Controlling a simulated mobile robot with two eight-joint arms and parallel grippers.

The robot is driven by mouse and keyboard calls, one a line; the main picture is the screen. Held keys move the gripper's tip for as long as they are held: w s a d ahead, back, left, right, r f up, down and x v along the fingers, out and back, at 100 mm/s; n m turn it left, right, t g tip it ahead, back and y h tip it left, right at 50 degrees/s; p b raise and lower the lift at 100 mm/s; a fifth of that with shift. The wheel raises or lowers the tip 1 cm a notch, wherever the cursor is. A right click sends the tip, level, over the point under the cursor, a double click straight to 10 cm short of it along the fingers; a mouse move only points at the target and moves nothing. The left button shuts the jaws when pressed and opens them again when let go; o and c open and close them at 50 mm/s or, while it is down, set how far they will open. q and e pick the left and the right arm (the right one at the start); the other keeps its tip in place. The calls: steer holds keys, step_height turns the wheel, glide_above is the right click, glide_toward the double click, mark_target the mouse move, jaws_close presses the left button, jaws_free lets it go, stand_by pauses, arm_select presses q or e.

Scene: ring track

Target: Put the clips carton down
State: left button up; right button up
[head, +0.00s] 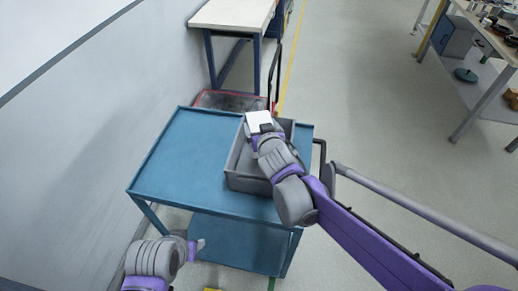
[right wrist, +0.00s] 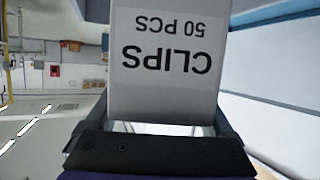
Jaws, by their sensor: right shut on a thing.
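The clips carton (head: 258,120) is a white box at the far end of my right arm. In the right wrist view the carton (right wrist: 165,60) shows the upside-down print "CLIPS 50 PCS" and fills the space between the fingers. My right gripper (head: 265,130) is shut on it, over the far part of a grey tote (head: 243,183). I cannot tell whether the carton touches the tote. The right forearm hides part of the tote's inside. My left gripper (head: 198,247) is low at the front left, apart from the carton; its finger opening is unclear.
The tote stands on the right part of a blue cart (head: 175,160); the cart's left top is bare. A red-edged dark platform (head: 230,100) and a pale-topped workbench (head: 232,14) are behind. A wall runs along the left. Open floor (head: 370,120) lies to the right.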

steer(key=f, duration=0.5)
steer(key=shift+s+f+b, duration=0.25)
steer(key=shift+b, duration=0.15)
arm_select(q)
steer(key=shift+s+f, duration=0.4)
steer(key=shift+f, duration=0.4)
arm_select(e)
steer(key=shift+w+f, duration=0.1)
steer(key=shift+f, duration=1.95)
arm_select(q)
steer(key=shift+b, duration=0.3)
steer(key=shift+s+f+b, duration=0.15)
steer(key=shift+f+b, duration=0.25)
steer(key=shift+f, duration=0.1)
arm_select(e)
steer(key=shift+f, duration=0.65)
steer(key=o, duration=1.3)
steer(key=shift+d, duration=0.1)
arm_select(q)
steer(key=shift+r, duration=0.1)
arm_select(e)
steer(key=shift+r+p, duration=0.3)
steer(key=shift+r, duration=0.05)
arm_select(q)
steer(key=shift+w+r+p, duration=0.3)
steer(key=shift+r+p, duration=0.3)
steer(key=shift+r, duration=0.35)
arm_select(e)
steer(key=v, duration=1.2)
steer(key=shift+r, duration=0.3)
